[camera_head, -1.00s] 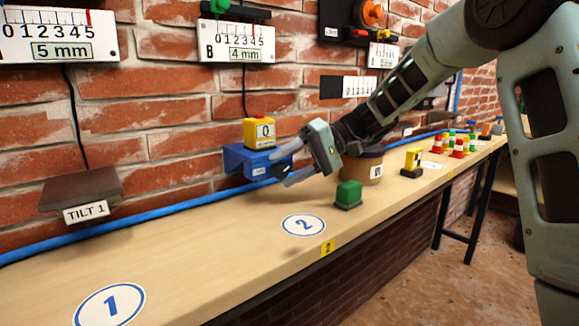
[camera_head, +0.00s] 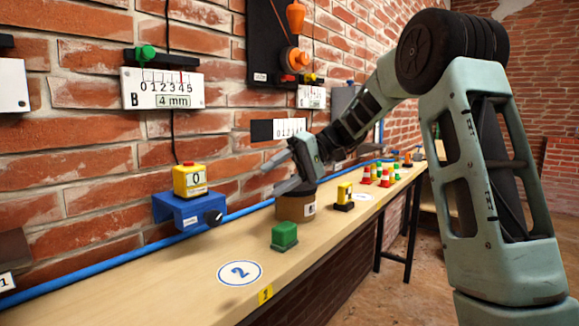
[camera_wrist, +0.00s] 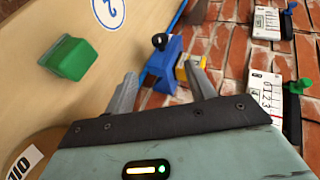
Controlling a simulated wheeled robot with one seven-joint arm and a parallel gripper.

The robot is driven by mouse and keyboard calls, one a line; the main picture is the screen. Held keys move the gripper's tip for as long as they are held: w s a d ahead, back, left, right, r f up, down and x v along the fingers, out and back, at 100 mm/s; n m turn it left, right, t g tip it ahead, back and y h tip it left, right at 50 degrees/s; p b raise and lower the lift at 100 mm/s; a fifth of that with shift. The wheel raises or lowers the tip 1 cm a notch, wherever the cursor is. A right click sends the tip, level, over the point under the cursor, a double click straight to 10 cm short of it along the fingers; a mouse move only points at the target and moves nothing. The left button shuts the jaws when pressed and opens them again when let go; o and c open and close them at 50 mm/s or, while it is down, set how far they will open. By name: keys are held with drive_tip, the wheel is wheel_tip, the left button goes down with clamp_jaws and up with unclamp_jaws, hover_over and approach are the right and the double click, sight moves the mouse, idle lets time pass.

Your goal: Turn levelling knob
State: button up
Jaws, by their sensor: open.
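A black levelling knob (camera_head: 213,217) sits on the front right of a blue wall bracket (camera_head: 170,208). A yellow box reading 0 (camera_head: 190,181) stands on the bracket. In the wrist view the knob (camera_wrist: 160,41) sticks out from the blue bracket (camera_wrist: 167,62), beyond my fingertips and between their lines. The yellow box (camera_wrist: 190,68) is partly hidden behind a finger there. My gripper (camera_head: 279,173) is open and empty, its fingers pointing left, to the right of the bracket and apart from it.
A green block (camera_head: 284,235) stands on the bench (camera_head: 200,290) near the round marker 2 (camera_head: 240,272). A brown round container (camera_head: 296,207) is below my gripper. Gauge B (camera_head: 162,89) hangs above the bracket, reading 4 mm. Bench room is clear at front left.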

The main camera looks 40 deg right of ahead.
drive_tip(key=shift+v, duration=1.65)
